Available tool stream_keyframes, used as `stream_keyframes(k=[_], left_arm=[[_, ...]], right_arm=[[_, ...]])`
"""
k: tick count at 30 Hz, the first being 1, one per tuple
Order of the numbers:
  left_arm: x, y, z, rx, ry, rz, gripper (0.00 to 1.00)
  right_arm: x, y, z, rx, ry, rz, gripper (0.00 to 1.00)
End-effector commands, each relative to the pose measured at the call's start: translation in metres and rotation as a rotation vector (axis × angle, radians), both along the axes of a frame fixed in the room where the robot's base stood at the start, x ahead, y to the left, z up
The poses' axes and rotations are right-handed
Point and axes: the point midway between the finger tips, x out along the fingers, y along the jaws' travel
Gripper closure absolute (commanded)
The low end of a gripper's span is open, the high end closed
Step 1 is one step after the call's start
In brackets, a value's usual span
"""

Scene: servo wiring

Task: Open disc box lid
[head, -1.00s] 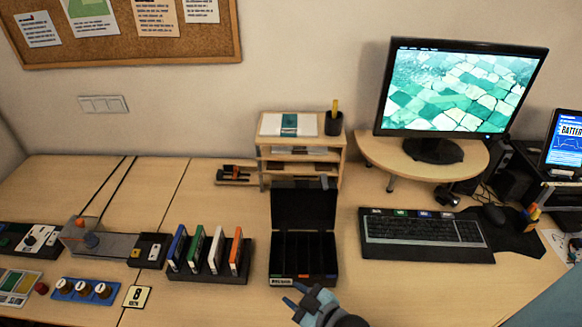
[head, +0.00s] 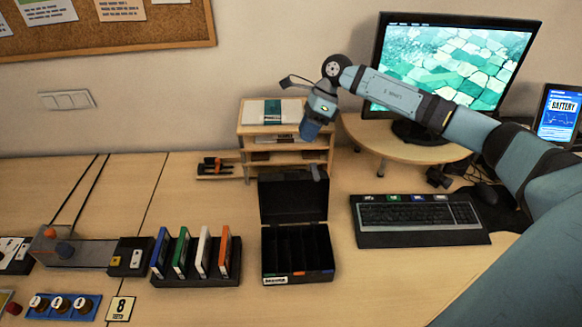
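The black disc box (head: 298,279) sits on the desk in the head view, with its divided compartments exposed. Its lid (head: 292,198) stands up at the back edge, open. My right gripper (head: 311,130) is above and behind the lid, in front of the small wooden shelf. It appears apart from the lid. Its fingers are too small and unclear to tell whether they are open or shut. My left gripper is out of view.
A rack of coloured disc cases (head: 197,277) stands left of the box. A keyboard (head: 420,215) lies to its right. The wooden shelf (head: 248,145) and monitor (head: 455,65) are behind. My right arm spans over the keyboard side. Desk between box and keyboard is clear.

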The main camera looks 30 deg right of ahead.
Motion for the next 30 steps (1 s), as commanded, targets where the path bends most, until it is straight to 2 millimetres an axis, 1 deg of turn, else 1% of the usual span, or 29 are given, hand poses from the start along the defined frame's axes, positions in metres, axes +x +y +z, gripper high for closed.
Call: stream_keyframes(k=[1, 3, 5, 8, 11, 21, 24, 30], left_arm=[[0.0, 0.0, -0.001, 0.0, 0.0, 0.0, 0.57], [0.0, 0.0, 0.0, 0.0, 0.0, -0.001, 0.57], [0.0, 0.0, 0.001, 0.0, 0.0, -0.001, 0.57], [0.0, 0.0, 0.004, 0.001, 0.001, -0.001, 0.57], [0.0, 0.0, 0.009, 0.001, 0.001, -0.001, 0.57], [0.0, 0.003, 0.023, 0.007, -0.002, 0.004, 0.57], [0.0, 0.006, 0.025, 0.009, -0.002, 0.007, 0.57], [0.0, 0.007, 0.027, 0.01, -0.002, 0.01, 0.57]], right_arm=[[0.001, -0.011, 0.005, -0.035, -0.002, 0.005, 0.67], [0.002, -0.017, 0.006, -0.061, -0.001, 0.01, 0.67], [0.001, -0.017, 0.004, -0.068, 0.001, 0.013, 0.67], [0.001, -0.012, -0.005, -0.067, 0.003, 0.014, 0.67], [0.0, -0.003, -0.021, -0.065, 0.005, 0.014, 0.67], [-0.001, 0.03, -0.084, -0.063, 0.003, 0.013, 0.67], [0.0, 0.036, -0.098, -0.063, 0.003, 0.011, 0.67], [0.0, 0.043, -0.113, -0.063, 0.0, 0.011, 0.67]])
